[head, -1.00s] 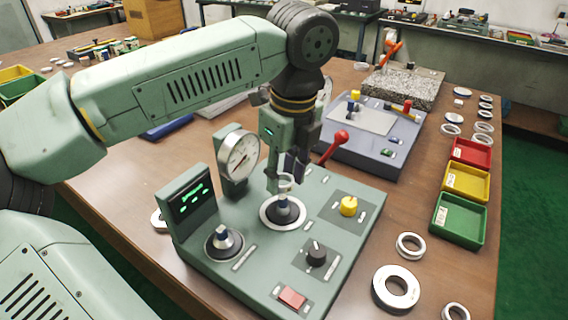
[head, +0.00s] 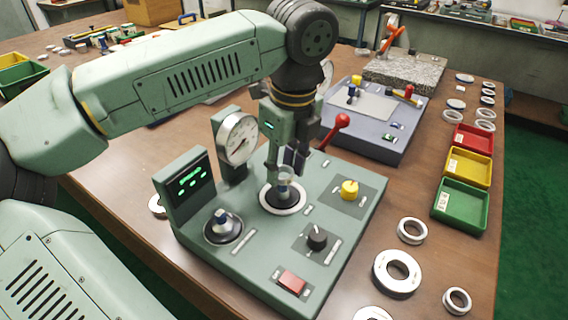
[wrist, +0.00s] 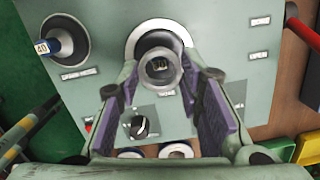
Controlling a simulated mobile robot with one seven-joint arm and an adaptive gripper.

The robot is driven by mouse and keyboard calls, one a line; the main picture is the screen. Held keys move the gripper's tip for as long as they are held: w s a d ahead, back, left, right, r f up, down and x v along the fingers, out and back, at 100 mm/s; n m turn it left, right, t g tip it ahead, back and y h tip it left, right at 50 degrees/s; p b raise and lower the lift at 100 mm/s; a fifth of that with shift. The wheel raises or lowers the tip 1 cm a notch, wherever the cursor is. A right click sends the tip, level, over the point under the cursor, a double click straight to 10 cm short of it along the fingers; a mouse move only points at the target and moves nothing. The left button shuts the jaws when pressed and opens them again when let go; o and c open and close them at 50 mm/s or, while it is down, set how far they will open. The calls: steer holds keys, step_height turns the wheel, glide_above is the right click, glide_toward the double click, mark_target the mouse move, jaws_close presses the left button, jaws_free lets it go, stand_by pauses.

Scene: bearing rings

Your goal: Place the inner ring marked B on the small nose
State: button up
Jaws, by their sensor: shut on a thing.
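My gripper (head: 284,164) is shut on a small pale ring (head: 285,173), which also shows between the fingertips in the wrist view (wrist: 160,68). It holds the ring over the middle nose (head: 284,188) of the green gauge station, a dark cone with a blue top inside a white collar. I cannot tell whether the ring is around the nose's tip or just above it. Another nose (head: 222,221) stands at the station's front left; in the wrist view its blue band reads 40 (wrist: 42,47). The held ring's letter is not readable.
A dial gauge (head: 238,138) and a red-knobbed lever (head: 342,121) stand close to my gripper. The station also has a green display (head: 190,183), a yellow knob (head: 349,188) and a red button (head: 291,283). Loose rings (head: 397,271) and coloured trays (head: 460,205) lie right.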

mark_target(284, 184)
steer(key=shift+f+b, duration=2)
steer(key=shift+f, duration=0.25)
steer(key=o, duration=1.2)
steer(key=shift+o, duration=0.2)
steer(key=r, duration=0.8)
steer(key=s+d+r, duration=0.1)
steer(key=r, duration=0.3)
